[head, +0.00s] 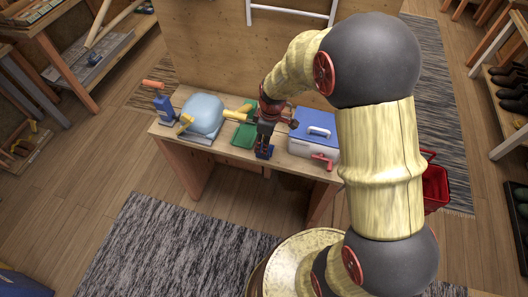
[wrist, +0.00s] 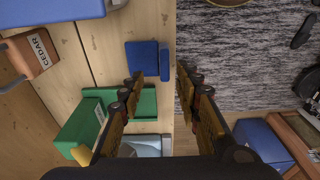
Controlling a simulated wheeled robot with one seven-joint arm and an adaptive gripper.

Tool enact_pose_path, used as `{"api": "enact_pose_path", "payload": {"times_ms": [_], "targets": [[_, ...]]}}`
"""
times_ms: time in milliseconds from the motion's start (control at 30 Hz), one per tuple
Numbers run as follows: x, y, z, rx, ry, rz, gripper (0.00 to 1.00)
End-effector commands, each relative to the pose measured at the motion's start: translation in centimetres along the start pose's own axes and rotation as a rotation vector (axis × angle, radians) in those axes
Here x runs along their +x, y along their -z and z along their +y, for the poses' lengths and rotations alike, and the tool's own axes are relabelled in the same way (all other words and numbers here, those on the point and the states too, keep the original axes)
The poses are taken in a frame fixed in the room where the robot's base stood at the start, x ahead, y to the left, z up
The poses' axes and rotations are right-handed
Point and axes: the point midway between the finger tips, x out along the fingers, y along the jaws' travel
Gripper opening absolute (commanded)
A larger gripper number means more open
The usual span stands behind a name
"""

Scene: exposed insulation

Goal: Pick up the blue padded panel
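A small dark blue panel (wrist: 142,56) lies flat on the wooden bench near its front edge, with a narrow blue strip (wrist: 164,63) along its right side in the wrist view. I cannot tell whether the surface is padded. In the head view the blue panel (head: 264,152) shows at my gripper, partly hidden by it. My gripper (wrist: 160,84) is open and empty, pointing down over the bench's front edge. Its left finger is over the bench by the panel's lower edge; its right finger is past the bench edge, over the floor.
A grey rug (head: 175,245) covers the floor in front.

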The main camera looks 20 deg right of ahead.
Motion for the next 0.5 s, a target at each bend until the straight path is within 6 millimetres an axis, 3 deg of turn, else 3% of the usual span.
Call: {"api": "enact_pose_path", "payload": {"times_ms": [300, 500], "targets": [[4.3, -0.6, -0.6, 0.001, 0.001, -0.001, 0.33], [4.6, -0.5, -0.6, 0.002, -0.001, 0.000, 0.33]]}}
